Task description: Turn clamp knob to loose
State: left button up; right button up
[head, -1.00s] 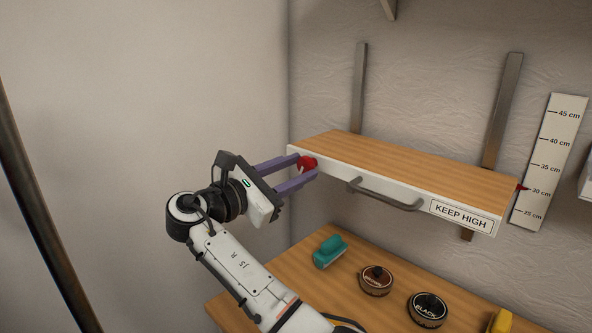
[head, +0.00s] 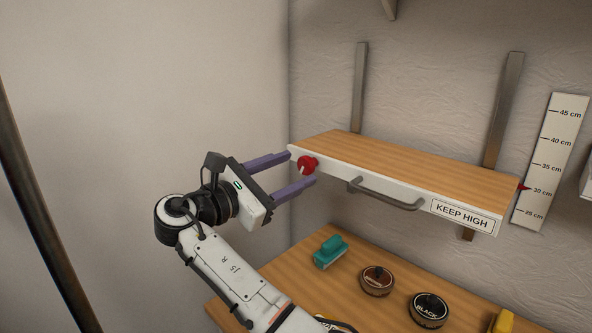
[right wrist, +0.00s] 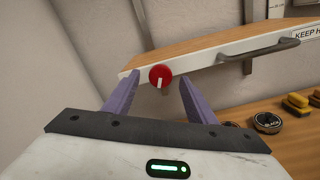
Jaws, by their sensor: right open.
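The red clamp knob (head: 308,165) sits on the white front edge of the wooden shelf (head: 410,174), near its left end. A white mark shows on the knob's face. In the right wrist view the knob (right wrist: 160,76) has its white mark standing close to upright. My right gripper (head: 303,168) is open, with its purple fingers spread on either side of the knob and apart from it. In the wrist view the right gripper (right wrist: 158,88) has the knob between its fingertips, a little beyond them. My left gripper is not in view.
A grey handle (head: 385,200) and a KEEP HIGH label (head: 461,214) are on the shelf front. A red pointer (head: 523,187) meets the height scale (head: 550,160) near 30 cm. Below, a teal brush (head: 331,252), round tins (head: 376,280) and a yellow item (head: 502,321) rest on the lower counter.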

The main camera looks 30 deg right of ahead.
jog(key=b+v, duration=0.1)
jog(key=v, duration=0.4)
jog(key=shift+s+a, duration=0.15)
jog(key=shift+a, duration=0.25)
